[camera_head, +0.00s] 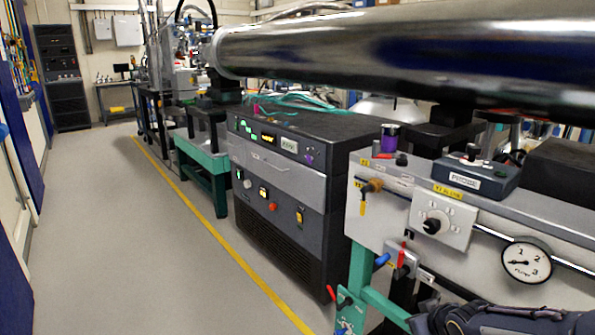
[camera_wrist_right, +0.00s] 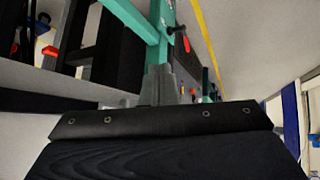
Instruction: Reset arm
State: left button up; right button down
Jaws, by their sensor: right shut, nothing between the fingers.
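My right gripper (camera_wrist_right: 158,86) shows in the right wrist view as a short grey shape beyond a dark bolted plate of my own; it is shut and empty. In the head view part of my right arm lies at the bottom right corner, below the round gauge (camera_head: 526,262) on the panel. My left gripper and left arm are not in view.
A light panel (camera_head: 388,228) with knobs and valves stands close on the right, on a teal frame (camera_head: 361,275). A black instrument cabinet (camera_head: 275,235) is beyond it. A large metal tube (camera_head: 400,55) runs overhead. The floor (camera_head: 120,250) at left is clear, with a yellow line (camera_head: 225,245).

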jog(key=s+a+r+m+g, duration=0.15)
jog(key=s+r, duration=0.25)
jog(key=s, duration=0.4)
jog(key=s+d+r+m, duration=0.15)
jog(key=s+r, duration=0.25)
jog(key=s, duration=0.4)
jog(key=s+a+m+g+y, duration=0.1)
jog(key=s+a, duration=0.3)
jog(key=s, duration=0.3)
jog(key=s+a+m+y, duration=0.15)
jog(key=s+a, duration=0.25)
jog(key=s, duration=0.4)
notch_tip(320, 180, up, 29)
jog(key=p, duration=2.9)
jog(key=shift+w+d+r, duration=0.15)
jog(key=shift+w+d, duration=0.1)
jog(key=shift+w, duration=0.15)
jog(key=shift+g, duration=0.25)
jog(key=shift+d, duration=0.1)
